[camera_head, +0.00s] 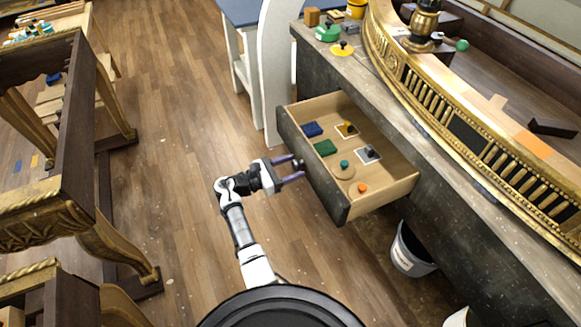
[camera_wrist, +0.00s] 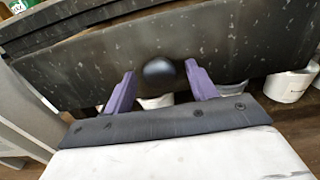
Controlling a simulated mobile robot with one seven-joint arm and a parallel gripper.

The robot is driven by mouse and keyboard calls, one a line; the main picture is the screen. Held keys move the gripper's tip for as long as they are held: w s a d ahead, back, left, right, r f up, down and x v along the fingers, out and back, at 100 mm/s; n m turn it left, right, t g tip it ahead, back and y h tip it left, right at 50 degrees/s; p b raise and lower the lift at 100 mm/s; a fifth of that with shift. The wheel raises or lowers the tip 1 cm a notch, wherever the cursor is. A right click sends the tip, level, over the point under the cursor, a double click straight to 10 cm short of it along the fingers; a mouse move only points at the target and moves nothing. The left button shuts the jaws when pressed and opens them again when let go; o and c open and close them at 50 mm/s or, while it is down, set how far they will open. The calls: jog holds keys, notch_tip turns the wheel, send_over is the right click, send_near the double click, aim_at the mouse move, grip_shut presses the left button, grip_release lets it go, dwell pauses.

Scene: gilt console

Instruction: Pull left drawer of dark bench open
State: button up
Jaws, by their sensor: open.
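The dark bench (camera_head: 452,205) runs diagonally along the right in the head view. Its drawer (camera_head: 380,195) stands well out, with a pale wooden inside and a dark, speckled front (camera_head: 312,168). The front fills much of the wrist view (camera_wrist: 230,45). A round black knob (camera_wrist: 158,72) sits on the front. My gripper (camera_head: 300,168) is at the front's outer face, with purple fingers. In the wrist view my gripper (camera_wrist: 159,76) is open, one finger on each side of the knob, with small gaps showing.
The drawer holds a blue block (camera_head: 312,129), a green block (camera_head: 325,148) and several small knobbed pieces. A grey bucket (camera_head: 410,252) stands under the bench. A gilt table (camera_head: 70,130) is at left. Wooden floor (camera_head: 180,90) lies clear between them.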

jog(key=b+v, duration=0.3)
jog(key=v, duration=1)
jog(key=shift+a, duration=0.4)
jog(key=shift+s, duration=0.1)
